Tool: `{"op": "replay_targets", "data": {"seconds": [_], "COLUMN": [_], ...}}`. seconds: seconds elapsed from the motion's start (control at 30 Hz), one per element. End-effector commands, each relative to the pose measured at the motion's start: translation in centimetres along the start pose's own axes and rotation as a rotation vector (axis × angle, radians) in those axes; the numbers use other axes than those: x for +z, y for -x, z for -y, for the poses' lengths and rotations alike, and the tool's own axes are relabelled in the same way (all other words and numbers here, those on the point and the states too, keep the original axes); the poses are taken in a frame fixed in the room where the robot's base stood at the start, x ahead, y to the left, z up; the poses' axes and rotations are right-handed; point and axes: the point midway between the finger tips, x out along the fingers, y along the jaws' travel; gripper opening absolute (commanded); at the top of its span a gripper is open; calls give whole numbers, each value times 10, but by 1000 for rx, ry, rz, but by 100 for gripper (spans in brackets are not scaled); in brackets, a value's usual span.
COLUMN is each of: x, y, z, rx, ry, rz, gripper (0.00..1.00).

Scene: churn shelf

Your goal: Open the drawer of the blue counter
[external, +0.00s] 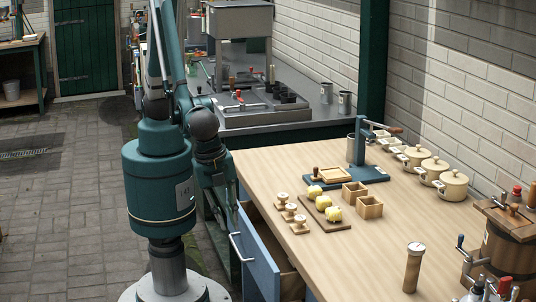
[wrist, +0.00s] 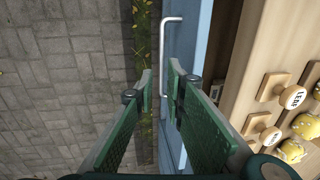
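The blue counter's drawer (external: 260,262) is partly open in the external view. Its blue front stands out from the wooden top and part of its inside shows. A silver bar handle (external: 235,246) is on that front. In the wrist view the drawer's blue front (wrist: 187,38) runs down the middle, with the handle (wrist: 167,50) along its left side. My gripper (wrist: 160,82) is open, its two green fingers apart. The handle's lower end lies in line with the gap between the fingertips; I cannot tell whether they touch it.
The wooden counter top (external: 360,240) holds knobbed stamps (external: 290,211), a board with yellow lumps (external: 323,203), small wooden boxes (external: 369,207) and a blue press (external: 345,177). Cream pots (external: 453,186) stand along the wall. Paved floor (external: 60,220) is clear on the left.

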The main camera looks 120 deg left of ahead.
Motion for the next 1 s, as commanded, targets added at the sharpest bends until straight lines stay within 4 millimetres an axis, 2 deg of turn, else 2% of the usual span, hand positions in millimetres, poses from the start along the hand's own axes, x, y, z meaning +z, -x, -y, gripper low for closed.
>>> {"op": "replay_targets", "data": {"seconds": [0.57, 0.77, 1.0], "x": [0, 0, 0], "y": [-5, -19, -46], "z": [4, 4, 4], "rx": [0, 0, 0], "ry": [1, 1, 1], "rz": [0, 0, 0], "gripper": [13, 13, 13]}}
